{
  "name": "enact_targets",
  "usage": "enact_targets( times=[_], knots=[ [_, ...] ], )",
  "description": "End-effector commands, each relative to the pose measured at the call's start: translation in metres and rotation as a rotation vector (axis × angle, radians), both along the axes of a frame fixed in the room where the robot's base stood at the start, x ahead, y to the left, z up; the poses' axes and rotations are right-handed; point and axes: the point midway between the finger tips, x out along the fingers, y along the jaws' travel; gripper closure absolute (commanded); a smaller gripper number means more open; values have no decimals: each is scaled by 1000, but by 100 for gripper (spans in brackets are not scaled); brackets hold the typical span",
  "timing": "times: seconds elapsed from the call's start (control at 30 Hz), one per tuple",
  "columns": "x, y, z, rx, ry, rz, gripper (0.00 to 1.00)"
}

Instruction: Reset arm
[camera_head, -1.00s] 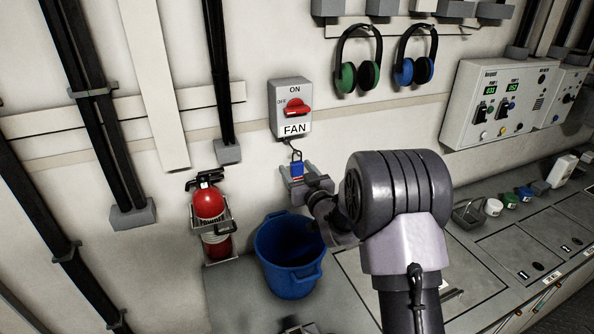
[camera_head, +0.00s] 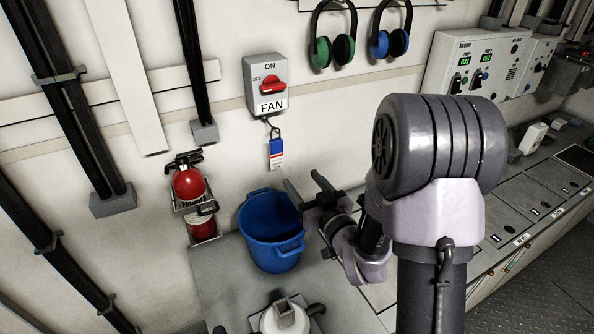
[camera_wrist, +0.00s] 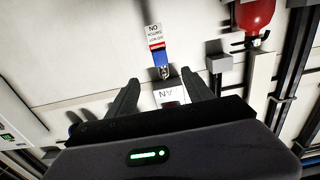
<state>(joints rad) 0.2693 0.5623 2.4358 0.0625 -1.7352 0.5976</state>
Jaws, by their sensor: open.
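My gripper (camera_head: 304,189) is open and empty in the head view, in front of the wall and just right of a blue bucket. Its two fingers also show in the wrist view (camera_wrist: 162,92), apart, with nothing between them that they touch. The grey fan switch box (camera_head: 266,84) with a red handle is on the wall, up and left of my gripper. A blue and white tag (camera_head: 276,153) hangs below the box on a hook or cord, clear of my fingers. The wrist view shows the tag (camera_wrist: 157,46) upside down beyond the fingertips.
The blue bucket (camera_head: 270,232) stands on the grey counter left of my gripper. A red fire extinguisher (camera_head: 190,186) is mounted on the wall farther left. Ear defenders (camera_head: 331,48) hang above. A control panel (camera_head: 475,70) is at the upper right.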

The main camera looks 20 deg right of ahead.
Motion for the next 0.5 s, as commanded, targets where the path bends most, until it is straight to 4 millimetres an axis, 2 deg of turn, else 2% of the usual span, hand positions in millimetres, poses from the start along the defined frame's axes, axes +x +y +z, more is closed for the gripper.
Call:
enact_targets(
  times=[0.17,0.27,0.3,0.37,0.47,0.5],
  knots=[
    [1,-5,8,0,22,-29,40],
    [0,-19,32,12,122,-131,40],
    [-6,-24,42,25,187,-184,40],
    [-24,-29,54,54,298,-254,40],
    [-75,-23,66,120,500,-332,40],
    [-101,-16,69,153,583,-348,40]
  ],
)
